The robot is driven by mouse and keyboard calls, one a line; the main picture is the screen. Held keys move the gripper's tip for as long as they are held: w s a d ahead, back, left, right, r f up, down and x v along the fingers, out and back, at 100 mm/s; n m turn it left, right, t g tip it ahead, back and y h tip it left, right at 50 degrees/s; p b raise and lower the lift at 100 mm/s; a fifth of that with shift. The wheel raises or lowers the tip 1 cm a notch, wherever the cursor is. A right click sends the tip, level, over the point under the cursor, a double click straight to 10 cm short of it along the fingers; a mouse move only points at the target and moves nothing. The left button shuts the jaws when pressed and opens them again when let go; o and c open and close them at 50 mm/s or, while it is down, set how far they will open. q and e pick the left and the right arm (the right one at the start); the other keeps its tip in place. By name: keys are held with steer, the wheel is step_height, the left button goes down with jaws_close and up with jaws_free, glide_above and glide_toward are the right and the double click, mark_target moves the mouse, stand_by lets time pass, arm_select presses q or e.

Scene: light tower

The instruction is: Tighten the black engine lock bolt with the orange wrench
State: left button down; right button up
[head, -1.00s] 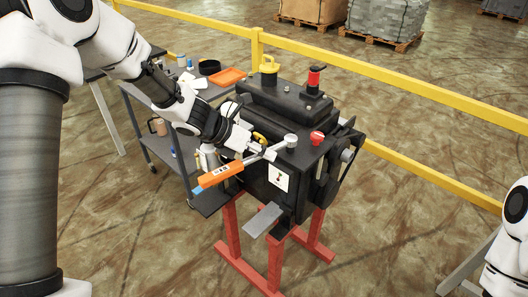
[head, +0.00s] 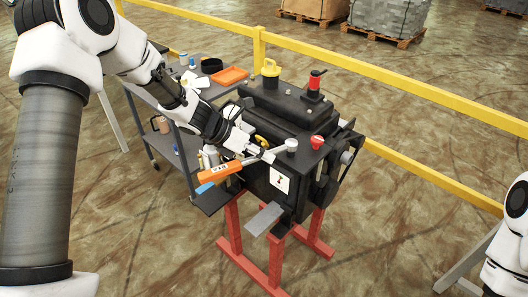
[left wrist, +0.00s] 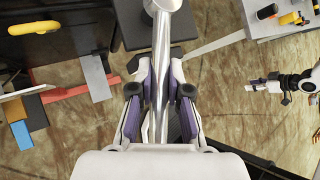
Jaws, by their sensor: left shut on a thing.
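The orange wrench has an orange handle (head: 220,172) and a silver shaft, which also shows in the left wrist view (left wrist: 160,50). My left gripper (head: 262,153) is shut on the shaft. In the left wrist view my left gripper (left wrist: 161,95) has a purple-lined finger on each side of it, and the shaft ends in a rounded head at the top edge. The black engine (head: 290,120) stands beside the wrench. I cannot make out the black lock bolt; it may be hidden. My right gripper (left wrist: 247,87) shows small in the left wrist view, its jaws unclear.
The engine rests on a red stand (head: 275,255). It carries a yellow-topped cap (head: 270,67), a red-topped cap (head: 315,80) and a red knob (head: 316,141). A grey cart (head: 150,98) with an orange tray (head: 230,75) stands behind left. A yellow rail (head: 410,85) runs behind.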

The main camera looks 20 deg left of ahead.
arm_select(q)
steer(key=shift+w+a+r+p, duration=0.1)
steer(key=shift+p, duration=0.5)
steer(key=shift+w+a+f+m+g+h+p, duration=0.2)
steer(key=shift+a+m+g+h+p, duration=0.1)
steer(key=shift+m+g+p, duration=0.4)
